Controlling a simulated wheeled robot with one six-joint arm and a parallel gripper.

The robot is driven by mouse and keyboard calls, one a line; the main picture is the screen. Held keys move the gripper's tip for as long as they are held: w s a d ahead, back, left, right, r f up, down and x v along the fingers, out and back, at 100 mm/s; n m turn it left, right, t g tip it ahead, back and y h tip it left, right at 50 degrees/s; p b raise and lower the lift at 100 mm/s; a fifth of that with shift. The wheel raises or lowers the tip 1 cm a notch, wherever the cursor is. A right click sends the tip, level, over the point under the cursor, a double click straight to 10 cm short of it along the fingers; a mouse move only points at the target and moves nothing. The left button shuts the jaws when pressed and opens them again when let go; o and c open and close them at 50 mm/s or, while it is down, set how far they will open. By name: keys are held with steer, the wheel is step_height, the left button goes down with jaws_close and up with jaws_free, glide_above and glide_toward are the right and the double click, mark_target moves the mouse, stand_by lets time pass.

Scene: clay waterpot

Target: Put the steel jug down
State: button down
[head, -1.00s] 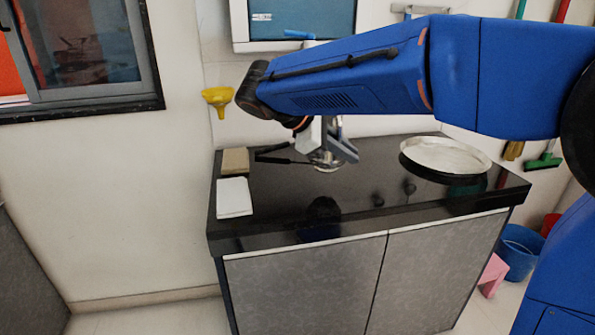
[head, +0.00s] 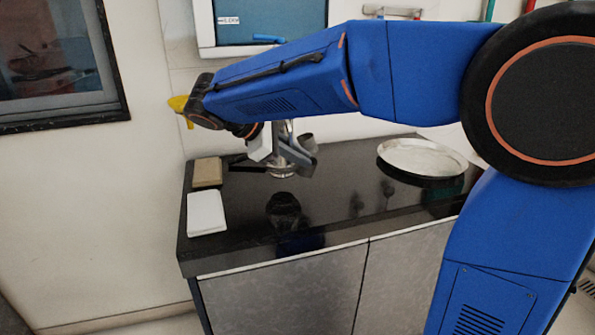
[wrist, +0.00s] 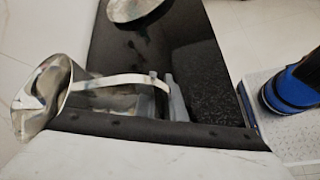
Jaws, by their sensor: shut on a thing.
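The steel jug (head: 281,171) is above the black counter (head: 335,205), towards its back left in the head view. Its lower end is close to the counter top; I cannot tell if it touches. My gripper (head: 297,152) is shut on the jug and hides part of its body. In the wrist view the jug's shiny flared mouth (wrist: 45,95) is at the left, and its curved handle runs right to my grey fingers (wrist: 174,100). The jug looks roughly upright in the head view.
A round steel tray (head: 423,156) lies at the counter's back right. A white pad (head: 206,213) and a tan block (head: 207,172) lie at the left end, with dark tools (head: 243,163) beside them. The counter's front middle is clear.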

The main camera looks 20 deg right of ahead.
steer(key=shift+f, duration=1.9)
steer(key=shift+f, duration=0.15)
steer(key=c, duration=1.8)
jaws_free()
steer(key=shift+c, duration=0.2)
steer(key=shift+r, duration=0.2)
steer(key=v, duration=1.2)
